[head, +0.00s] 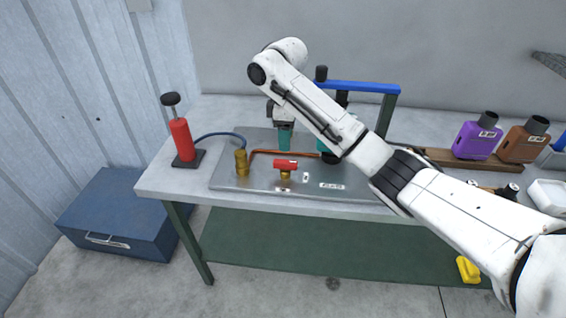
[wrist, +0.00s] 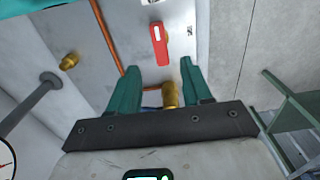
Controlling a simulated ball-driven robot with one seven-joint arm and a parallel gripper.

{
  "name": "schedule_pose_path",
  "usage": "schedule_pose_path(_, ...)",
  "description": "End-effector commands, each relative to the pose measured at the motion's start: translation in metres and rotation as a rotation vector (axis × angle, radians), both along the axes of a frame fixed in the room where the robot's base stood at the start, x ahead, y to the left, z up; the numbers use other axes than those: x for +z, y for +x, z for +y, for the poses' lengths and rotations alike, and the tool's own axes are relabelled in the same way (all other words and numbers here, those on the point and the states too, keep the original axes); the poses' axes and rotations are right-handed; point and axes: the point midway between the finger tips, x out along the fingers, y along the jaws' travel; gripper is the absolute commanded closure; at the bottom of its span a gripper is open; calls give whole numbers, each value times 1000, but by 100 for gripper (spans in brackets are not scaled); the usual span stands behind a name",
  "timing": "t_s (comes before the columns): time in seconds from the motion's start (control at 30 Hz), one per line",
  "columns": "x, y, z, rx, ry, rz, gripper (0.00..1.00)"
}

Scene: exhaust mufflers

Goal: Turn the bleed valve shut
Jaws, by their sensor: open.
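The bleed valve has a red bar handle (head: 286,164) on a brass stem (head: 285,175), near the front middle of a metal plate (head: 235,182). In the wrist view the red handle (wrist: 159,46) lies beyond the fingertips, roughly between their lines. My gripper (head: 285,148) has teal fingers and hangs behind the valve in the head view, apart from the handle. In the wrist view its fingers (wrist: 160,67) are spread, with nothing held. A brass piece (wrist: 170,95) shows between them; I cannot tell how near it is.
A copper pipe (head: 262,151) runs across the plate. A brass fitting (head: 241,163) with a blue hose (head: 218,134) and a red pump (head: 182,139) stand left. A blue-topped frame (head: 357,87) rises behind my arm. Purple (head: 474,141) and brown (head: 524,143) bottles stand right.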

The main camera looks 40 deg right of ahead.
Motion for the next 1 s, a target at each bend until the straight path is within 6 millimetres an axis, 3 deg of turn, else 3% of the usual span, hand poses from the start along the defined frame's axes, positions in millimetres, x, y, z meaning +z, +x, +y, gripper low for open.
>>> schedule_pose_path(0.03,-17,0,2,0,5,2,51)
schedule_pose_path(0.1,-31,0,2,0,5,2,51)
schedule_pose_path(0.33,-65,0,2,0,3,1,51)
schedule_pose_path(0.6,-82,0,1,0,0,0,51)
schedule_pose_path(0.87,-84,0,1,0,1,-1,51)
schedule_pose_path(1.0,-84,0,1,0,1,-1,62)
